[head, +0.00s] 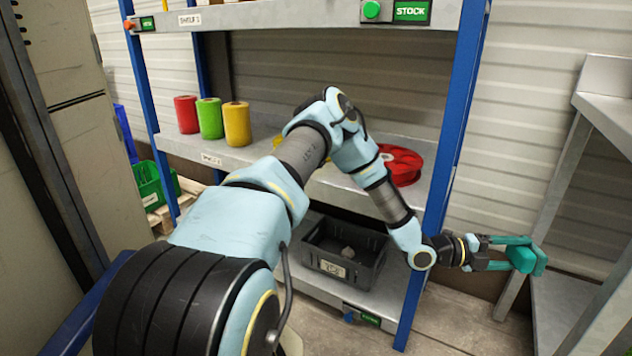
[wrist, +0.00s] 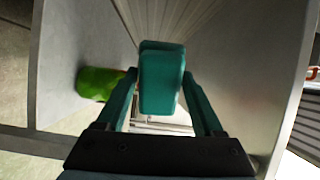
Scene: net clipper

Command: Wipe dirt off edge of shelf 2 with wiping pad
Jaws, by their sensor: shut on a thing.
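My gripper (head: 522,252) is shut on a teal wiping pad (head: 525,261), to the right of the rack's right front post. In the wrist view the wiping pad (wrist: 161,80) sits between the two teal fingers. Shelf 2 (head: 230,153) is the middle board of the rack, with a small white label on its front edge. My gripper is apart from shelf 2, to the right of it and lower. My arm hides part of the middle of the shelf edge. I cannot make out any dirt on the visible edge.
Red (head: 186,114), green (head: 209,118) and yellow (head: 236,123) rolls and a red reel (head: 400,165) stand on shelf 2. A dark crate (head: 343,250) sits on the shelf below. The blue post (head: 462,110) stands between shelf and gripper. A grey bench (head: 608,110) is close at right.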

